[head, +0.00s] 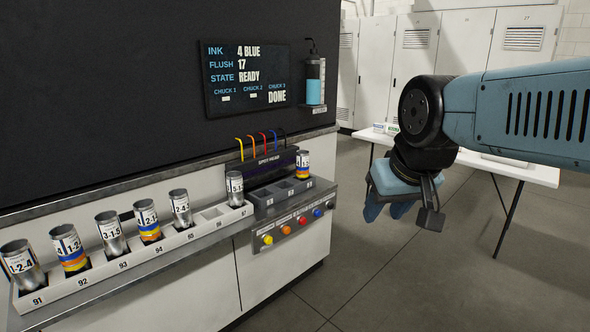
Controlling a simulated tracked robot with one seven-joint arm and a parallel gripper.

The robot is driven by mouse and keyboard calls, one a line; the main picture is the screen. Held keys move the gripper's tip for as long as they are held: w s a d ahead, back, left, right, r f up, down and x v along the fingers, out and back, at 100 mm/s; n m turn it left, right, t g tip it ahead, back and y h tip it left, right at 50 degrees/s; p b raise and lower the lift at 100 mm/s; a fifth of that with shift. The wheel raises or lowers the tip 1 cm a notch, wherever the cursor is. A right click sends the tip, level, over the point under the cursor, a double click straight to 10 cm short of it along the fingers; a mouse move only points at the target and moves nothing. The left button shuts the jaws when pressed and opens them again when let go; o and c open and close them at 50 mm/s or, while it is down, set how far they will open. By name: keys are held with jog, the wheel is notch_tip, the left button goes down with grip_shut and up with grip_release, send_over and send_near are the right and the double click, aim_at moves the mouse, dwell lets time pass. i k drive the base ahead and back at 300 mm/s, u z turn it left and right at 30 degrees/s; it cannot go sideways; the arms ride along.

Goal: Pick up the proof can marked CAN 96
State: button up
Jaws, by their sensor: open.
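A long grey rack (135,262) has slots numbered 91 to 97. Silver cans with white number labels stand in slots 91 to 95 and 97; slot 96 (211,213) looks empty. One more can (302,165), with a white label and coloured bands, stands upright in the rightmost chuck under the spot head (262,158). I cannot read a "CAN 96" marking on any can. My gripper (395,212) is open and empty, pointing down, right of the machine and apart from every can. Its fingers are partly hidden by its own body.
A screen (246,78) reads ink 4 blue, flush 17, state ready, chuck 3 done. Coloured buttons (292,226) line the front below the chucks. A bottle (315,80) hangs beside the screen. A white table (520,172) stands behind my arm. The floor between is clear.

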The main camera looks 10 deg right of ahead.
aim_at(302, 157)
jog(key=i, duration=0.85)
jog(key=z, duration=0.05)
